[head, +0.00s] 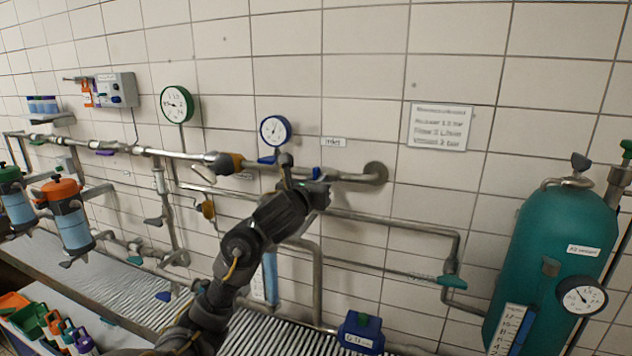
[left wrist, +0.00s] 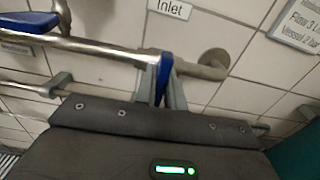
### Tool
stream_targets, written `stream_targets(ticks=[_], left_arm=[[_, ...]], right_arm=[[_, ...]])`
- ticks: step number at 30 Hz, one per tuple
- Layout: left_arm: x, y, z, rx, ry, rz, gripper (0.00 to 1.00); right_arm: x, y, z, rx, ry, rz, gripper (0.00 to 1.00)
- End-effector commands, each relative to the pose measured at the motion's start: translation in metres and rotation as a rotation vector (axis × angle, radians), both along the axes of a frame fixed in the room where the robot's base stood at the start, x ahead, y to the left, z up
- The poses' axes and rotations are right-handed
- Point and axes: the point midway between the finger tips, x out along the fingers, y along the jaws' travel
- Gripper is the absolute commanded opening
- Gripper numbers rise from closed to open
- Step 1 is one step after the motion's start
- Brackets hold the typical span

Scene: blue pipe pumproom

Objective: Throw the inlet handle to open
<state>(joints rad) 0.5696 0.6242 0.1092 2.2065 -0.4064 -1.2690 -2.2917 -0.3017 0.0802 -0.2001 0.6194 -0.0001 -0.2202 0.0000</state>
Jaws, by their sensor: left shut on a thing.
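The inlet handle is a slim blue lever (left wrist: 164,80) on the horizontal metal pipe (left wrist: 100,52), just below the "Inlet" label (left wrist: 170,8). In the left wrist view it stands between the two grey fingers of my left gripper (left wrist: 163,90), which is shut on it. The lever points across the pipe there; its lower part is hidden by the gripper. In the head view my left gripper (head: 312,188) reaches up to the pipe, with a bit of the blue lever (head: 316,172) showing above it. My right gripper is in neither view.
A blue-rimmed gauge (head: 275,130) stands left of the handle, with another blue piece (head: 267,159) below it. A lower pipe (head: 400,223) runs beneath. A green tank (head: 550,250) stands at right. The tiled wall is close behind the pipes.

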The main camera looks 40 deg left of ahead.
Motion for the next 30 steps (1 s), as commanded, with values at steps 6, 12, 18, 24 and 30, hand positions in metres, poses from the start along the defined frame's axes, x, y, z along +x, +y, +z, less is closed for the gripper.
stream_targets(ticks=[6, 12, 18, 24, 30], left_arm=[[-0.0005, 0.0018, 0.0012, -0.077, -0.029, 0.002, 0.0], [-0.0011, 0.0033, 0.001, -0.219, -0.079, 0.002, 0.0], [-0.0017, 0.005, 0.0006, -0.399, -0.141, 0.002, 0.0], [-0.002, 0.0062, 0.0002, -0.58, -0.205, 0.001, 0.0], [-0.0025, 0.0074, -0.0006, -0.76, -0.269, 0.0, 0.0]], right_arm=[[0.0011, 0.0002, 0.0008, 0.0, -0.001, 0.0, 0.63], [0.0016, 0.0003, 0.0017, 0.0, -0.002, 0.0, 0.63], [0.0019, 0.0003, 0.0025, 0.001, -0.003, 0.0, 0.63], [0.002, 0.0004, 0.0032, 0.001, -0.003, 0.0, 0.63], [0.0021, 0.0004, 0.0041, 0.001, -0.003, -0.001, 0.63]])
